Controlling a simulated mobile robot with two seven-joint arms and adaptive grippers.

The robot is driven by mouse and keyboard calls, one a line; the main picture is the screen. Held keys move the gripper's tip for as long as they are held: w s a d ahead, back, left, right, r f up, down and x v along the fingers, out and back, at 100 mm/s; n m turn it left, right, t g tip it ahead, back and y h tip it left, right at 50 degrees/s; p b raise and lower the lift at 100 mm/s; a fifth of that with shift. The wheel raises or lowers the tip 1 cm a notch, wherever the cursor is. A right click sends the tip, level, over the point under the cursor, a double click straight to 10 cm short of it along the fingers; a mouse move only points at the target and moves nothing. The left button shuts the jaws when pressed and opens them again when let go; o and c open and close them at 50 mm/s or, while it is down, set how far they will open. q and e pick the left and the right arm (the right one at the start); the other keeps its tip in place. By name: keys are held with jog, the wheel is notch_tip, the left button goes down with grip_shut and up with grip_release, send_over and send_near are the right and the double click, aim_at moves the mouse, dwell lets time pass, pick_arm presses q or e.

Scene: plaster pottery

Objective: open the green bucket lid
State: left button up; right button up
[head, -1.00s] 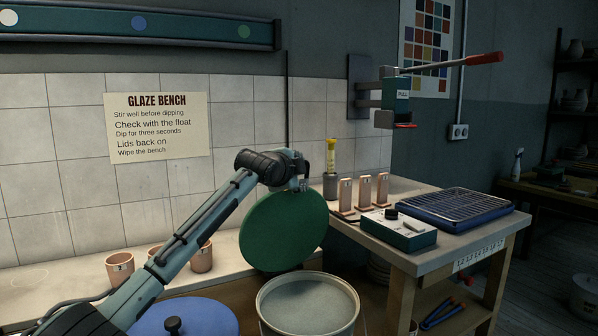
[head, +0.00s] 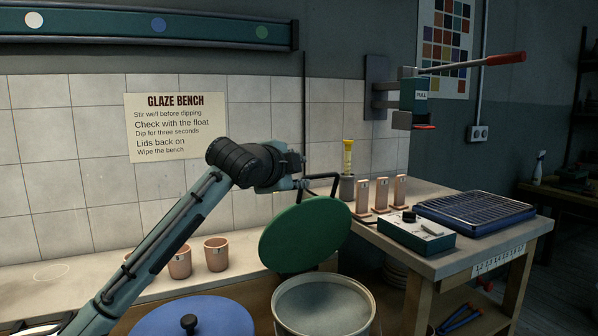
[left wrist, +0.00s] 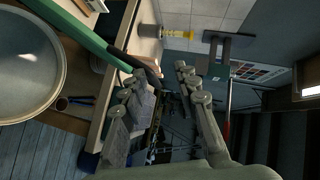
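The green lid (head: 305,234) stands raised at the back of its open bucket (head: 325,309), tilted back, with its underside facing me. A dark bar handle (head: 326,176) shows above its upper edge. My left gripper (head: 303,182) is beside the handle, at the lid's upper left. In the left wrist view the two fingers (left wrist: 157,78) are spread with nothing visible held between them. The green lid edge (left wrist: 75,32), the dark handle bar (left wrist: 138,68) beside one finger and the bucket's rim (left wrist: 62,66) show there too. My right gripper is not in view.
A blue lid (head: 215,318) with a black knob lies left of the bucket. Clay cups (head: 215,255) stand on the ledge behind. The side table (head: 400,258) at right holds a control box (head: 418,232), a blue rack tray (head: 475,212) and upright clay pieces. A red-handled lever (head: 470,63) hangs above.

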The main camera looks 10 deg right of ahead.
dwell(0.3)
pick_arm(q)
jog(key=s+a+r, duration=0.5)
jog(key=shift+r, duration=0.2)
dwell(0.8)
jog(key=shift+s+f, duration=0.1)
dwell(0.3)
